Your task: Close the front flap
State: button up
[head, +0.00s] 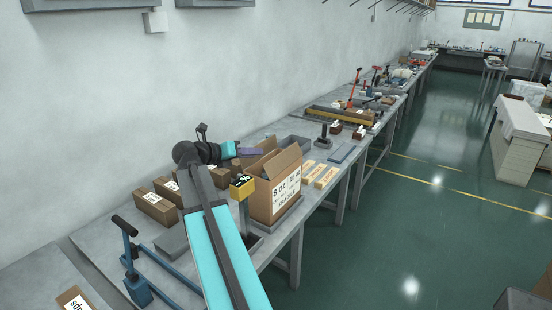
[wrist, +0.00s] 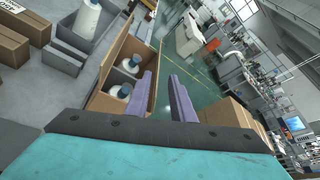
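The open cardboard box (head: 279,205) stands on the bench in the middle of the head view, with printed text on its side. Flaps stand up around its opening. In the wrist view, the box (wrist: 112,100) holds white items with blue tops. My gripper (head: 256,151) is at the box's far-left side, near the top edge, in the head view. In the wrist view, its two purple fingers (wrist: 161,76) are apart with nothing between them, and the left finger overlaps the box's right side. I cannot tell whether it touches the cardboard, or which flap is the front one.
A yellow display on a post (head: 242,187) stands close to the box's left. Closed brown boxes (head: 155,207) lie further left. Light wooden blocks (head: 325,177) and a dark-based stand (head: 323,140) are to the right. A wall runs behind the bench; the floor in front is clear.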

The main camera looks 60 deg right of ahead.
aim_at(284, 160)
jog(key=shift+d, duration=0.1)
dwell(0.4)
jog(key=p+x, duration=0.3)
jog(key=x, duration=1)
jog(key=shift+d+f+p, duration=0.15)
jog(key=shift+d+p, duration=0.05)
jog(key=shift+p, duration=0.1)
jog(key=shift+w, duration=0.1)
grip_shut()
